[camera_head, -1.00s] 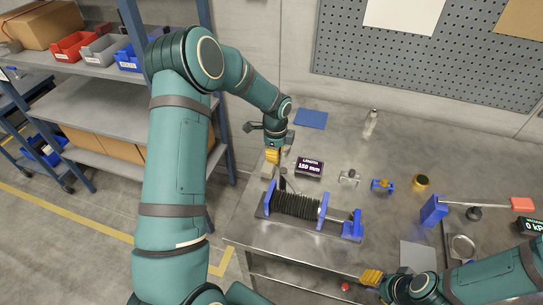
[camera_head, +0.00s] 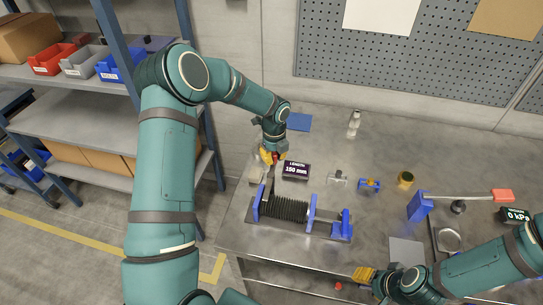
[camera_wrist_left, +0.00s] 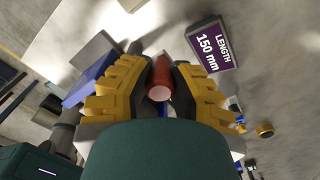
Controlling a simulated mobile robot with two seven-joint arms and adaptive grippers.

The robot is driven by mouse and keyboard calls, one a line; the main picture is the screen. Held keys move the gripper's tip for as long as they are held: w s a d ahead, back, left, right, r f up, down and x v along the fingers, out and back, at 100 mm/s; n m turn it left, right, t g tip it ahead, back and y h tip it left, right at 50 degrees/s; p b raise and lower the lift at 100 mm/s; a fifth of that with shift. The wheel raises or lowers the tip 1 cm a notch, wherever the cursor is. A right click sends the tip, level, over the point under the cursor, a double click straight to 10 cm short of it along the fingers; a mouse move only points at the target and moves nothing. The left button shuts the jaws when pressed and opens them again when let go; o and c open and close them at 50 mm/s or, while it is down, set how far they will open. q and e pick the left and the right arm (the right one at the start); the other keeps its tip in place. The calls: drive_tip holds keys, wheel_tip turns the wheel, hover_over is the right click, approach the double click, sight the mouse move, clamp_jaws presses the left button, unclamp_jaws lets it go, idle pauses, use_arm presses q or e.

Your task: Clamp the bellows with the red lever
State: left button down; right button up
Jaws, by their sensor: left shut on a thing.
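The black ribbed bellows (camera_head: 289,209) lies between blue end plates on a fixture (camera_head: 330,232) on the metal table. A dark lever rod rises at its left end to a red handle (camera_wrist_left: 160,80). My left gripper (camera_head: 270,157) is shut on this red handle, above and behind the bellows' left end. In the left wrist view its yellow fingers (camera_wrist_left: 155,90) stand either side of the handle. The bellows is not clear in that view. My right gripper (camera_head: 362,274) is low at the table's front edge, its opening unclear.
A display (camera_head: 296,170) reading 150 mm stands close right of my left gripper. Small fittings (camera_head: 369,185) stand behind the bellows. A blue block (camera_head: 420,206) with a long red-ended lever (camera_head: 502,195) and a 0 kPa display (camera_head: 515,215) are at the right.

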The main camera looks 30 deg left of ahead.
use_arm(q)
drive_tip(key=shift+w+d, duration=0.1)
idle(0.3)
drive_tip(key=c, duration=0.8)
unclamp_jaws()
wheel_tip(320, 180, up, 12)
idle(0.4)
